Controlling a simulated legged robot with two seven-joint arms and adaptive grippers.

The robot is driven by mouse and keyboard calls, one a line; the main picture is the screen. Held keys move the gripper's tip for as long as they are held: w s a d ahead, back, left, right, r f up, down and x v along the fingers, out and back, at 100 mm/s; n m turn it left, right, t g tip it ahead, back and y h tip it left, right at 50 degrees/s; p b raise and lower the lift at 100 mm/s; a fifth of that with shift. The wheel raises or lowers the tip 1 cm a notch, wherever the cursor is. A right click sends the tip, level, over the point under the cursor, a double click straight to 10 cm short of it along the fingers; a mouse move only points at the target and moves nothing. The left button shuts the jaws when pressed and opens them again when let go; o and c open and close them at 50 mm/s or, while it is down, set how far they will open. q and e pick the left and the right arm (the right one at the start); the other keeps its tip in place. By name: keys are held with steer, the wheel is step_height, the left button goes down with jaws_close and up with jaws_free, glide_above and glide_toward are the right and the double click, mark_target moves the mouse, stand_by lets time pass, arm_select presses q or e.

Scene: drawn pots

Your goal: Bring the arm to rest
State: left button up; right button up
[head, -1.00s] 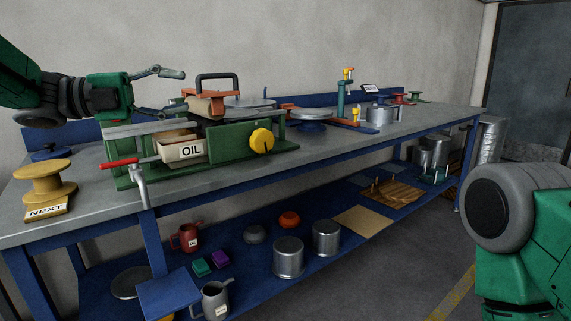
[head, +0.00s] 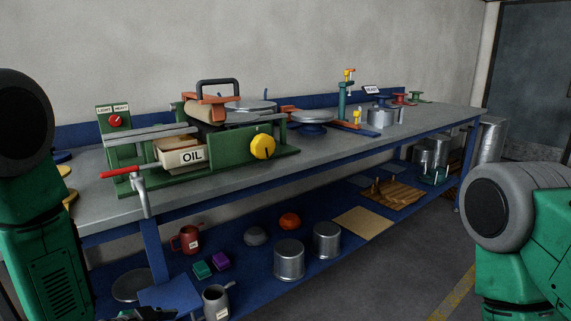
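My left arm (head: 45,240) hangs down along the left edge, in front of the bench's near end. A dark part of what looks like my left gripper (head: 148,314) just shows at the bottom edge, below the bench top; its fingers cannot be made out. My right arm (head: 520,235) stands at the right edge, clear of the bench, and its gripper is out of view.
The blue-framed bench (head: 235,180) carries a green machine (head: 225,160) with an OIL drawer (head: 182,157), a yellow knob (head: 262,146) and a red-handled clamp (head: 130,173). Pots (head: 289,260) and mugs (head: 186,239) stand on the lower shelf. Floor at right is free.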

arm_select(q)
steer(key=s+a+f+n+g+y, duration=0.1)
steer(key=s+f+n+g, duration=0.1)
steer(key=s, duration=0.8)
steer(key=s+a+f+n+g+y, duration=0.2)
steer(key=s+f, duration=0.4)
steer(key=s, duration=0.4)
steer(key=s+a+f+n+g+y+p, duration=0.1)
steer(key=s+a+f+n+g+y, duration=0.1)
steer(key=s, duration=0.8)
steer(key=shift+a+f+n+g, duration=0.25)
steer(key=shift+f+n+g, duration=0.65)
steer(key=shift+f+g, duration=0.35)
arm_select(e)
steer(key=shift+a+r, duration=0.1)
steer(key=shift+r, duration=0.7)
arm_select(q)
steer(key=shift+a, duration=0.3)
arm_select(e)
steer(key=shift+a+r, duration=0.1)
steer(key=shift+a, duration=0.2)
arm_select(q)
steer(key=shift+d, duration=0.2)
arm_select(e)
steer(key=shift+d, duration=0.2)
